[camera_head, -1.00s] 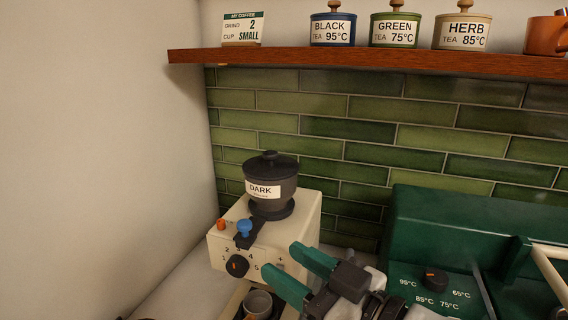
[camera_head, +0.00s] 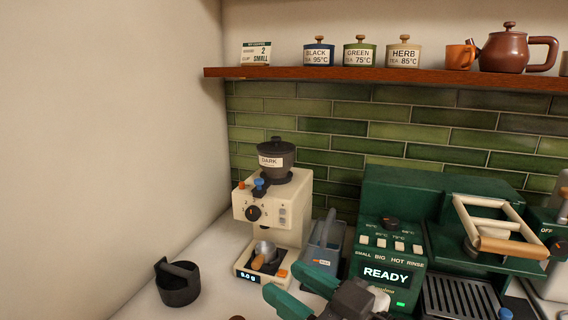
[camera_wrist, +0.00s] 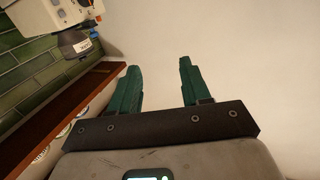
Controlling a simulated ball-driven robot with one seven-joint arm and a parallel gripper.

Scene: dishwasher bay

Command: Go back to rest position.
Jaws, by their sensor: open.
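My gripper (camera_head: 301,289) shows at the bottom middle of the head view, with its two green fingers spread apart and nothing between them. In the wrist view the gripper (camera_wrist: 160,85) is open and empty, its fingers against a plain wall. In the head view it is in front of the cream coffee grinder (camera_head: 277,208) and to the left of the green coffee machine (camera_head: 392,255). I cannot tell its exact distance from either.
A black cup-like container (camera_head: 178,290) stands at the left on the counter. A grey container (camera_head: 321,250) sits between grinder and machine. A wooden shelf (camera_head: 400,75) with tea jars and a brown teapot (camera_head: 504,52) runs above. Counter between black container and grinder is clear.

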